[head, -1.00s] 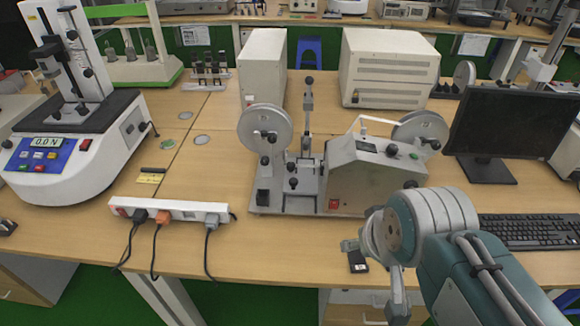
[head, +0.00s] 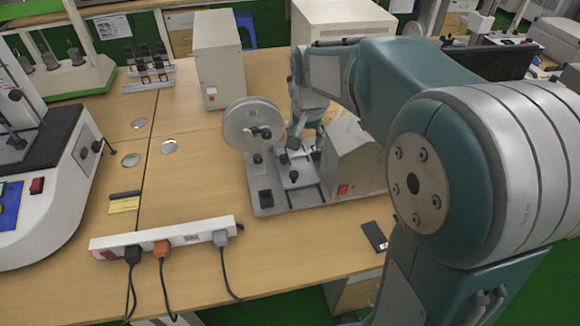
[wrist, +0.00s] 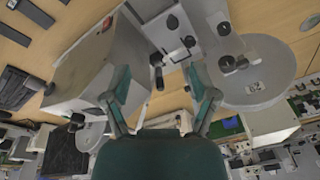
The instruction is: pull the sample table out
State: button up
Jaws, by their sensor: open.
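The abrasion-type tester stands mid-bench, with a grey base (head: 268,207), a round reel (head: 250,124) and a grey motor housing (head: 352,158). The sample table appears to be the pale plate with dark knobs (head: 294,172) on that base, between reel and housing; in the wrist view it shows as a light plate (wrist: 172,36). My gripper (head: 304,146) is over the tester beside the housing, fingers pointing down. In the wrist view my gripper (wrist: 162,98) has its fingers apart with a dark knob (wrist: 156,60) beyond the gap. I cannot tell whether it touches anything. My arm hides the tester's right end.
A white power strip (head: 175,238) with cables lies along the front edge. A phone (head: 375,236) lies right of it. A beige box (head: 218,58) stands behind the tester. Another tester with a blue panel (head: 10,208) is at left. The bench left of the reel is mostly clear.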

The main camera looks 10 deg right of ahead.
aim_at(294, 173)
jog(key=w+f+m+g, duration=0.2)
jog(key=w+f+m, duration=0.1)
jog(key=w+f, duration=0.8)
jog(key=f, duration=0.7)
jog(key=s+f, duration=0.1)
jog(key=f, duration=0.3)
jog(key=shift+f, duration=0.25)
grip_shut()
